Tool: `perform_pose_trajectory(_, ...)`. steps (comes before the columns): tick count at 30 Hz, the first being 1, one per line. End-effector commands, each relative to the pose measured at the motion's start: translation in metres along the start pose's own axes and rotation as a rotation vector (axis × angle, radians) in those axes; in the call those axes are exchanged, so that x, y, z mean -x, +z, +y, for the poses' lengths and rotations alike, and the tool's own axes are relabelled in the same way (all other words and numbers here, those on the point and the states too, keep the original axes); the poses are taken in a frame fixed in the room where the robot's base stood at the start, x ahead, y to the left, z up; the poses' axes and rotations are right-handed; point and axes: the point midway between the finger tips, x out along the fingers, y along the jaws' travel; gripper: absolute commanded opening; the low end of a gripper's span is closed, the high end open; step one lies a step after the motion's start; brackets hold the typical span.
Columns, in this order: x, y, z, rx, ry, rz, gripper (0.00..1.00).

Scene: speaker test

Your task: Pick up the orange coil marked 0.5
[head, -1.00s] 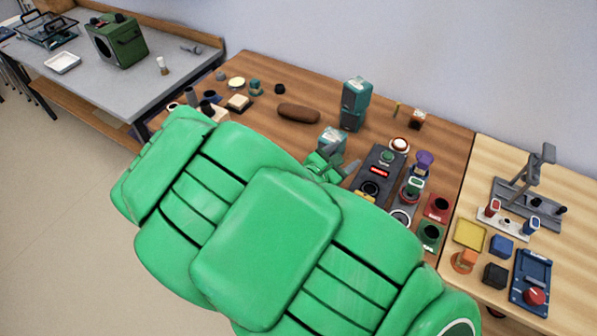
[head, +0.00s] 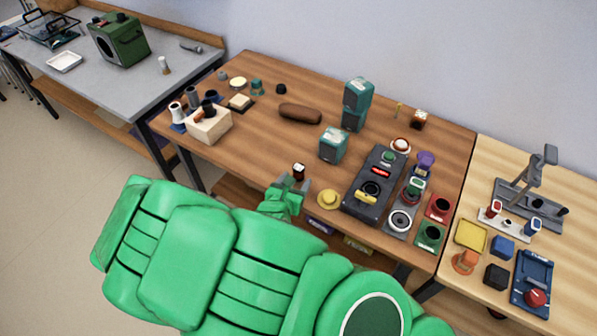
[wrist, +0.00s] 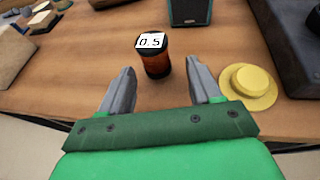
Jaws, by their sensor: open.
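The coil (wrist: 154,59) stands upright on the wooden table, dark orange-brown with a white top label reading 0.5. It also shows in the head view (head: 299,171), small and dark with a white top, near the table's front edge. My gripper (wrist: 160,84) is open and empty in the wrist view, its two grey fingers apart. The coil stands just beyond the fingertips, roughly centred between them and not gripped. In the head view my gripper (head: 290,183) is at the front edge of the table, close to the coil.
A yellow round hat-shaped piece (wrist: 250,82) stands right of my right finger. A teal box (head: 333,145) is behind the coil. A dark panel with buttons (head: 362,208) is further right.

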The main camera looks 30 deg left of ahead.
Motion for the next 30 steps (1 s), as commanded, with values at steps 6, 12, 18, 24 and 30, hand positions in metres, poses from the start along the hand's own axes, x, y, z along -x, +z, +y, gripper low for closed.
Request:
perform_pose_trajectory(6, -0.011, 0.002, 0.0, -0.002, -0.001, 0.0, 0.63)
perform_pose_trajectory(12, -0.029, 0.007, 0.002, -0.003, -0.004, -0.001, 0.63)
perform_pose_trajectory(18, -0.05, 0.009, 0.003, 0.0, -0.004, 0.0, 0.63)
perform_pose_trajectory(24, -0.059, 0.009, 0.004, 0.0, -0.002, 0.0, 0.63)
perform_pose_trajectory(30, -0.059, 0.009, 0.004, 0.001, -0.001, -0.001, 0.63)
